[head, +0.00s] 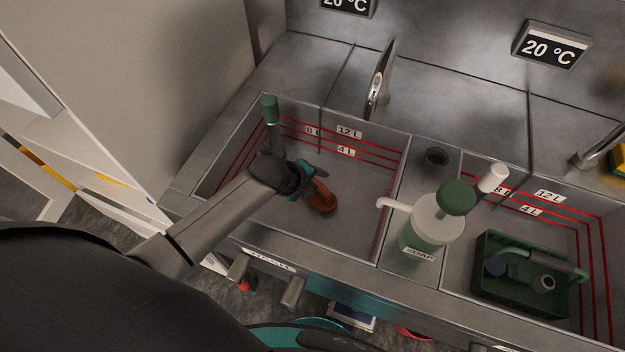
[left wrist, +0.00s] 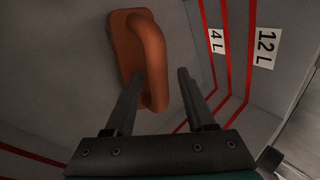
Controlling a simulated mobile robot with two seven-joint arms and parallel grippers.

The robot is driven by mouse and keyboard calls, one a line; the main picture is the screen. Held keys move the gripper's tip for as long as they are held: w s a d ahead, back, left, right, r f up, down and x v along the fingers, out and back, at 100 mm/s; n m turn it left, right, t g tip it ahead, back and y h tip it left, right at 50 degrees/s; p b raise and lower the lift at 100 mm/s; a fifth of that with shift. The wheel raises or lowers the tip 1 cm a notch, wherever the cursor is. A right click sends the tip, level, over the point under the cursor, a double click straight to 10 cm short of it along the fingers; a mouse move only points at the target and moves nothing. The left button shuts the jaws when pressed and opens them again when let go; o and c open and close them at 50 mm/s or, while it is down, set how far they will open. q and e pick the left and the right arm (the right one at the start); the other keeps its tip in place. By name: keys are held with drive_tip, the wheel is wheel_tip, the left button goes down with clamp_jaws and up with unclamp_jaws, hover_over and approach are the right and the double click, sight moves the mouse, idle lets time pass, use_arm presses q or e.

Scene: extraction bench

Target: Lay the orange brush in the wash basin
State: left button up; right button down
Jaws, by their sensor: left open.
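The orange brush (head: 322,200) is inside the left basin (head: 350,222), low down and apparently on its floor. Its orange body and raised handle fill the upper middle of the left wrist view (left wrist: 152,50). My left gripper (head: 306,178) reaches down into this basin over the brush. In the left wrist view its two fingers (left wrist: 158,88) are spread, with the end of the handle showing between them. I cannot tell whether a finger touches it. The label on the basin's front edge is hard to read. My right gripper is not in view.
A soap dispenser (head: 432,225) stands on the divider between the basins. The right basin holds a green caddy (head: 520,282). A faucet (head: 378,85) rises behind the left basin, and a green-topped post (head: 270,110) stands at its back left corner.

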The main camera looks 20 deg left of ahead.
use_arm(q)
drive_tip(key=p+v, duration=0.3)
drive_tip(key=v, duration=0.9)
drive_tip(key=shift+p, duration=0.35)
drive_tip(key=shift+s, duration=0.15)
